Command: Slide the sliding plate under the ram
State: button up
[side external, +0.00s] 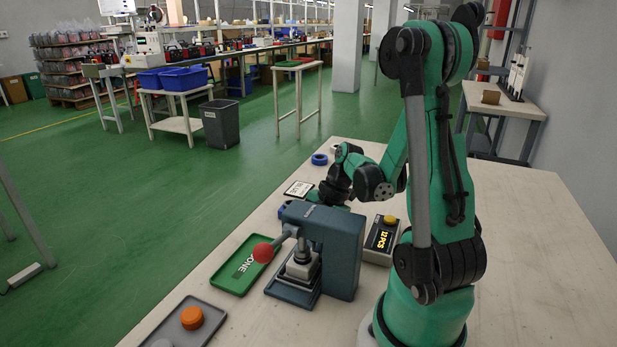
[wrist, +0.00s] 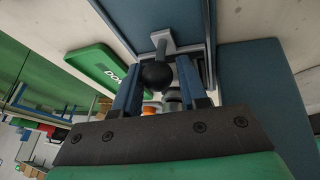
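A black ball knob (wrist: 158,77) on a grey stem (wrist: 162,42) shows in the wrist view, likely the sliding plate's handle. My gripper (wrist: 160,66) has its two blue fingers apart, one on each side of the knob. I cannot tell whether they touch it. In the side view my gripper (side external: 318,197) is low behind the blue-grey press (side external: 336,245), which partly hides it. The press has a lever with a red ball (side external: 263,252). Its dark ram (side external: 301,249) is above a light grey block (side external: 301,268). The knob is hidden in the side view.
A green DONE tray (side external: 243,264) lies left of the press. A grey tray (side external: 172,333) holding an orange puck (side external: 191,317) is at the front left. A counter box (side external: 381,241) with a yellow button stands right of the press. A blue ring (side external: 319,159) lies at the back.

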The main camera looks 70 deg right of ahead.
jog(key=shift+o, duration=1.3)
jog(key=shift+d, duration=0.1)
jog(key=shift+v, duration=2.8)
jog(key=w+a+r+m+t+h, duration=0.2)
jog(key=w+r+m+t+h, duration=0.3)
jog(key=w+m, duration=0.35)
jog(key=s+a+m+y, duration=0.1)
jog(key=a+m, duration=0.6)
jog(key=a, duration=0.7)
jog(key=shift+s+r+m+g, duration=0.2)
jog(key=shift+r+m+g, duration=0.1)
jog(key=shift+r+m, duration=0.1)
